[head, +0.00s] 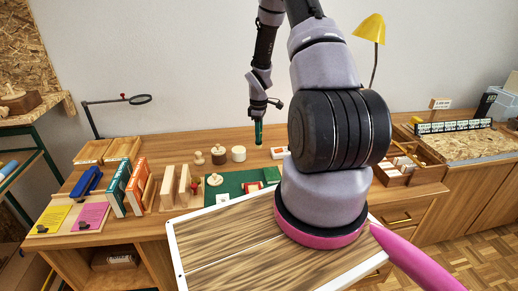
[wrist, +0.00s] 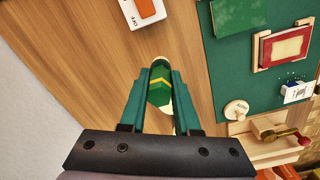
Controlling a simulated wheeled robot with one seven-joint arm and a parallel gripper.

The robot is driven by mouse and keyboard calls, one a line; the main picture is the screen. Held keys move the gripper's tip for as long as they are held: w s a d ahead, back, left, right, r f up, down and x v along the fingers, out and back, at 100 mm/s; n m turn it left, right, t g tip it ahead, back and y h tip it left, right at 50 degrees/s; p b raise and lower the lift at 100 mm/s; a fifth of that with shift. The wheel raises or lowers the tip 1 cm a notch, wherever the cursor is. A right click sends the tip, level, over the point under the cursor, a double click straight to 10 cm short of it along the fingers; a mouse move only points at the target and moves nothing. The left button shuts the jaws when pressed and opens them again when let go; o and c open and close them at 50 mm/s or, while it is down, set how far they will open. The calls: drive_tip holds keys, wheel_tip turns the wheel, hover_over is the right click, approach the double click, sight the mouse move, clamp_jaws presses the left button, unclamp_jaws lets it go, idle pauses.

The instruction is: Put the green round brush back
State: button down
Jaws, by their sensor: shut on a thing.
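My gripper (head: 258,143) hangs over the back of the wooden desk, fingers pointing down. In the wrist view my gripper (wrist: 161,68) is shut on a small green thing with yellow chevron stripes (wrist: 160,86), which I take to be the green round brush. The fingers hide its sides, and a pale part shows below it in the picture. It is too small to make out in the head view. Bare desk (wrist: 75,75) shows around the fingertips. The brush's place cannot be told for sure.
A white box with an orange switch (wrist: 146,10) is near the fingers. A green mat (wrist: 228,75) holds a framed red piece (wrist: 285,47). Round wooden pieces (head: 218,155) (head: 238,154) stand left of my gripper.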

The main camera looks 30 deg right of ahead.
sight(259, 145)
drive_tip(key=shift+f, duration=2.6)
drive_tip(key=c, duration=0.6)
unclamp_jaws()
drive_tip(key=shift+f, duration=0.15)
drive_tip(key=shift+c, duration=0.2)
